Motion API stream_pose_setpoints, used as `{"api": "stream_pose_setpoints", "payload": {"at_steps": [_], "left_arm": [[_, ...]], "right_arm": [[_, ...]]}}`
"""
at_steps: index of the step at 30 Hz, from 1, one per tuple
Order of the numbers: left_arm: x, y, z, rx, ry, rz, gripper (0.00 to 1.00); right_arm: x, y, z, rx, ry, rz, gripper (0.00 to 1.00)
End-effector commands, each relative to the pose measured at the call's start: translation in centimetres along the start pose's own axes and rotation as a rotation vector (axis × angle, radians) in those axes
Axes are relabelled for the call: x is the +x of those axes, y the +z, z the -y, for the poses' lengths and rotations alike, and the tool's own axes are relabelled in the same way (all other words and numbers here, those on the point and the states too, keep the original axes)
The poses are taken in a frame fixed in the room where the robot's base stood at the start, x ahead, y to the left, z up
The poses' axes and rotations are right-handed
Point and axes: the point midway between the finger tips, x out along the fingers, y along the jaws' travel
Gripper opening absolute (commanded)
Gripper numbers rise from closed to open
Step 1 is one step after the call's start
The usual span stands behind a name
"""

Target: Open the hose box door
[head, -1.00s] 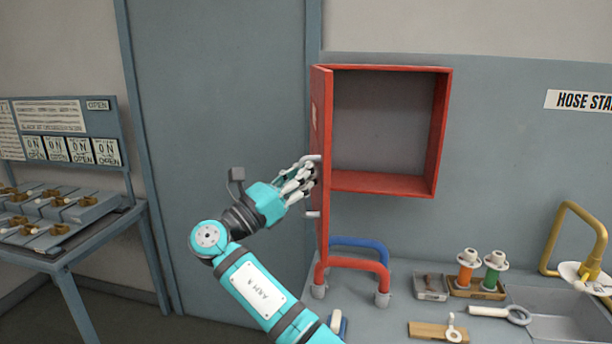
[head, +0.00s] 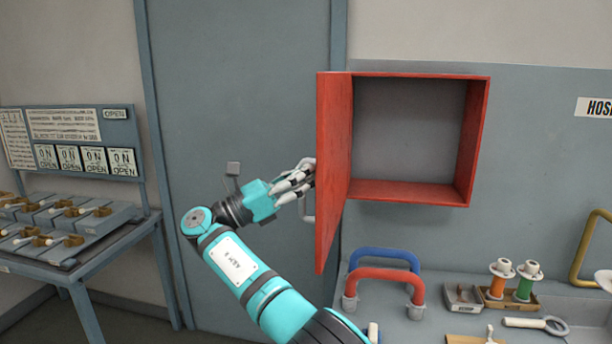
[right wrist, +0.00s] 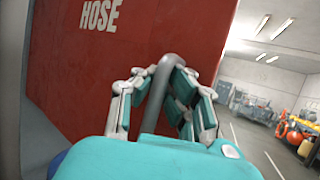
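The red hose box door (head: 334,150) stands wide open on the left side of the red hose box (head: 410,190), and its inner face shows in the head view. In the right wrist view its outer face (right wrist: 130,50) carries the word HOSE. My right gripper (head: 308,176) is at the outer side of the door. Its fingers (right wrist: 160,85) are closed around the grey door handle (right wrist: 155,108). The handle's lower part (head: 306,207) shows below the fingers in the head view. The box looks empty inside. My left gripper is not in view.
Below the box, a blue handle (head: 385,254) and a red handle (head: 385,274) stand on the counter. Orange and green spools (head: 524,280) stand further right. A table with switches (head: 70,225) is at the left. A grey door (head: 240,90) is behind my arm.

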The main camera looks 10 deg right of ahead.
Motion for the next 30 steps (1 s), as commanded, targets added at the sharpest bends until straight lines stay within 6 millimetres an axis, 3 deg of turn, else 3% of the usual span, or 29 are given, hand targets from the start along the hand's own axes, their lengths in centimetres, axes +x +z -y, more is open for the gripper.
{"api": "stream_pose_setpoints", "payload": {"at_steps": [9,18,26,30], "left_arm": [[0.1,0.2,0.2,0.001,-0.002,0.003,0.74],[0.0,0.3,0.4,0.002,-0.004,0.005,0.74],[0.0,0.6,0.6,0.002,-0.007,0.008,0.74],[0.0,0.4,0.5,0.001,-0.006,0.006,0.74]], "right_arm": [[-0.5,-0.6,0.1,-0.011,0.000,-0.011,0.00],[-0.2,-0.3,0.1,-0.006,-0.001,-0.007,0.36],[0.0,-0.1,0.1,-0.003,-0.003,-0.005,0.36],[0.5,1.2,0.1,-0.001,-0.003,-0.005,0.36]]}}
